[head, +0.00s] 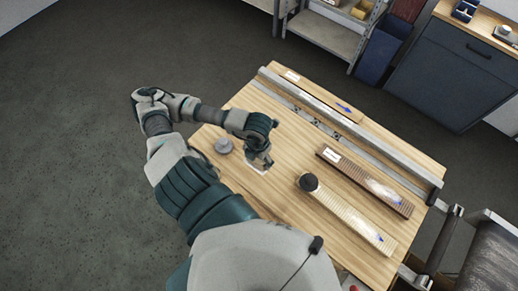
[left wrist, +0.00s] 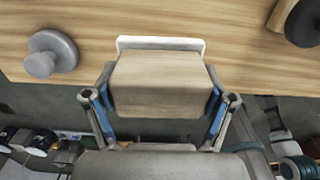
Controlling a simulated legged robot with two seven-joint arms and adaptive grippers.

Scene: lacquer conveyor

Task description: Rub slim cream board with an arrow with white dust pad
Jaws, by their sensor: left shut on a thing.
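The slim cream board (head: 345,212) lies slantwise on the wooden table, with a blue arrow mark near its lower right end and a glossy patch beside it. A corner of it shows in the left wrist view (left wrist: 277,14). My left gripper (head: 262,158) is to the left of this board, low over the table. It is shut on the white dust pad (left wrist: 160,42), whose wooden block handle (left wrist: 160,84) sits between the fingers. The pad's white edge shows in the head view (head: 261,168); I cannot tell whether it touches the table. My right gripper is not in view.
A round black-topped pad (head: 308,182) is at the cream board's upper left end. A grey round knob (head: 223,146) stands left of my gripper. A brown board (head: 365,182) and a metal rail (head: 350,133) lie behind.

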